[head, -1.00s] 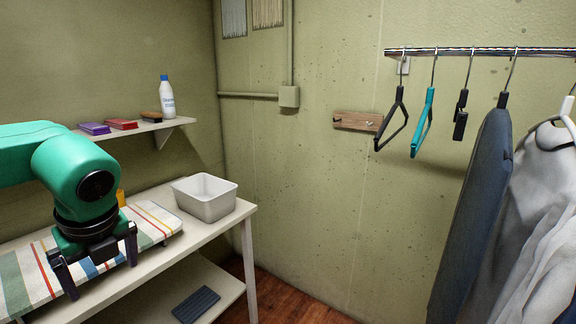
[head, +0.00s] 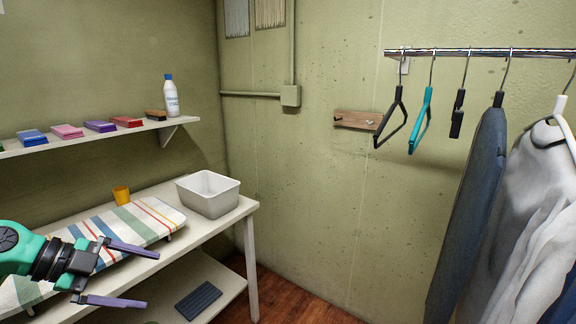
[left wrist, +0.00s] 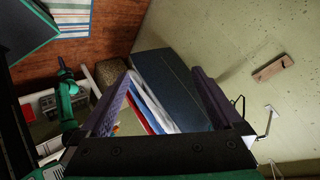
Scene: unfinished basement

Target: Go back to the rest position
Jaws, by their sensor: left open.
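My left gripper (head: 150,279) comes in from the lower left of the head view. Its two dark fingers are spread apart and point right, with nothing between them. It is in front of the long table, overlapping the striped ironing pad (head: 140,217) in the picture. In the left wrist view the fingers (left wrist: 163,75) frame a dark blue hanging item and some coloured fabric, which look to lie well beyond them. My right gripper does not show in the head view. A small green arm part shows at the left of the left wrist view, with no clear jaws.
A white bin (head: 208,195) and a yellow cup (head: 121,195) stand on the table (head: 205,228). A wall shelf (head: 95,137) holds coloured boxes and a white bottle (head: 171,97). A rail (head: 490,53) with hangers and clothes is at right. The middle floor is free.

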